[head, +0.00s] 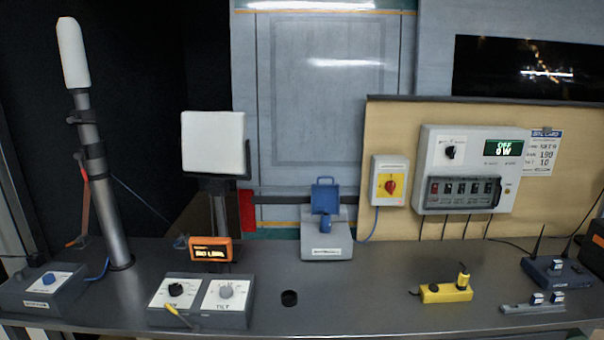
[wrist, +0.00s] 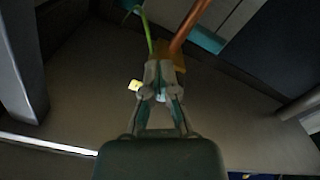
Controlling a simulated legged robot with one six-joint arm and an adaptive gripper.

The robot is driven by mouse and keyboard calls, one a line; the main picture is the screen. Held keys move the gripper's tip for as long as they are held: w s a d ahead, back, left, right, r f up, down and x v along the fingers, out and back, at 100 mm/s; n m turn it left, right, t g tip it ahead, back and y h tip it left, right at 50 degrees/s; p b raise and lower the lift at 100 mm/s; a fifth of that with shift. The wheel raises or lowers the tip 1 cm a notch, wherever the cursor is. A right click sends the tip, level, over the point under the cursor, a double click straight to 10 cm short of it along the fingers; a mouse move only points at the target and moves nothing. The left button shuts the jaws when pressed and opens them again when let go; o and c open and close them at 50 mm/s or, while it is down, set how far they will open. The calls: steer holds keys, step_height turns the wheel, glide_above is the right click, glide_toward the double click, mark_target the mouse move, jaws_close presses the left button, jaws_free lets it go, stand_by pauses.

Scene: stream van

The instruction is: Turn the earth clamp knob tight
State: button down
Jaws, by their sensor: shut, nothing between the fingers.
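In the wrist view a copper-coloured bar (wrist: 188,28) comes down from the top to an orange-brown block (wrist: 178,58), which looks like the clamp. A green wire (wrist: 149,34) runs down beside the bar. My gripper (wrist: 164,68) is shut, with its fingertips in front of the block and covering part of it. I cannot tell whether they touch it. The knob cannot be made out; the fingers may hide it. In the head view an orange-brown bar (head: 84,192) stands beside the mast at left. My gripper cannot be made out there.
The mast (head: 112,215) stands close by at left. A grey box with a blue knob (head: 48,279) sits in front of it. An orange display (head: 210,249) and a two-knob control box (head: 202,320) are further right. The middle bench is mostly clear around a black ring (head: 289,298).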

steer(key=shift+a+f, duration=0.1)
steer(key=shift+a, duration=0.15)
steer(key=shift+a+f, duration=0.2)
steer(key=shift+a, duration=0.4)
steer(key=shift+f, duration=0.1)
steer(key=s, duration=0.6)
steer(key=shift+f, duration=0.35)
stand_by(0.4)
steer(key=shift+d, duration=0.1)
